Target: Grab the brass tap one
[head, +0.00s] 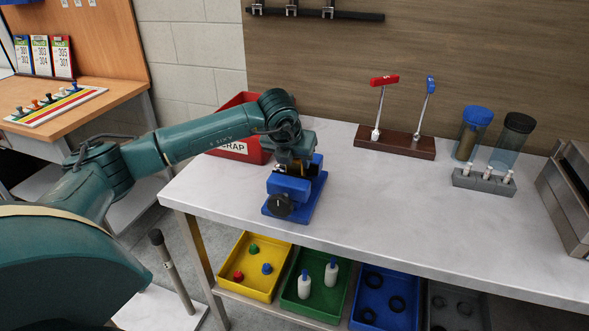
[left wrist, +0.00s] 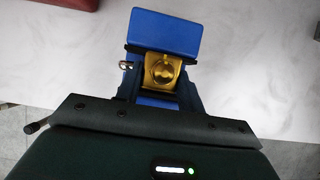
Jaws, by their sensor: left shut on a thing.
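A brass tap (left wrist: 162,70) with a round face shows in the left wrist view, sitting at a blue vise (left wrist: 165,32). In the head view the blue vise (head: 290,188) stands on the near left part of the grey-white bench, with a black round knob at its front. My left gripper (head: 294,167) reaches down over the vise from above and is shut on the brass tap, which it largely hides in the head view. I cannot tell whether the vise jaws also grip the tap. My right gripper is not in view.
A red scrap bin (head: 238,151) is behind my left forearm. A brown stand (head: 395,142) with red and blue handles, a grey block (head: 484,181) and two tall cylinders stand farther right. The bench middle is clear. Yellow (head: 237,282), green and blue trays sit below.

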